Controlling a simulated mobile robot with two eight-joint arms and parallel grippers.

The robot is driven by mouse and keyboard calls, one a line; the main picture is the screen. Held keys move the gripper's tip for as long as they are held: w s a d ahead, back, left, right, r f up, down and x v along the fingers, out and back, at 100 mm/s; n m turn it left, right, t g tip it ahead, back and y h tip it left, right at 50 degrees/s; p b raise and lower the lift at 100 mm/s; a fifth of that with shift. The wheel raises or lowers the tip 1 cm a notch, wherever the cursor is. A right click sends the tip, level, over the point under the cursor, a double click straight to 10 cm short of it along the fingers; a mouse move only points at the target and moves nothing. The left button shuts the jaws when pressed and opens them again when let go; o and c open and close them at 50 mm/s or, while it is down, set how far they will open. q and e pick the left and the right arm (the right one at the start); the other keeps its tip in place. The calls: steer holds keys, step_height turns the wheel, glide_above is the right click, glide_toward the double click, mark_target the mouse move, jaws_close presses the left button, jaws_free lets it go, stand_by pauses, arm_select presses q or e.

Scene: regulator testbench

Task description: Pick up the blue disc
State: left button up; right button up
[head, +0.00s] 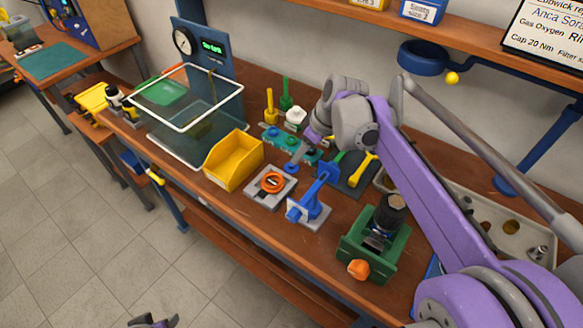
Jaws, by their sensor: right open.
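My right gripper (297,158) points down just above and behind the disc. It is open, and I see nothing held in it. Its far finger is mostly hidden, and I cannot tell whether a finger touches the disc. Only a small part of my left gripper (154,321) shows at the bottom edge, over the floor, so its jaw state is unclear.
A yellow bin (226,165), a grey plate with an orange ring (271,184) and a blue press (312,205) surround the disc closely. A teal rack (275,139) stands behind. A green vise (372,252) is at front right, and a glass tank (185,145) at left.

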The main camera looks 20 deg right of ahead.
mark_target(292, 165)
steer(key=shift+a+b+x, duration=0.15)
steer(key=shift+x, duration=1.2)
steer(key=shift+a+b+x, duration=0.15)
steer(key=shift+a+x, duration=0.05)
steer(key=shift+x, duration=1.2)
steer(key=shift+s, duration=0.2)
jaws_close()
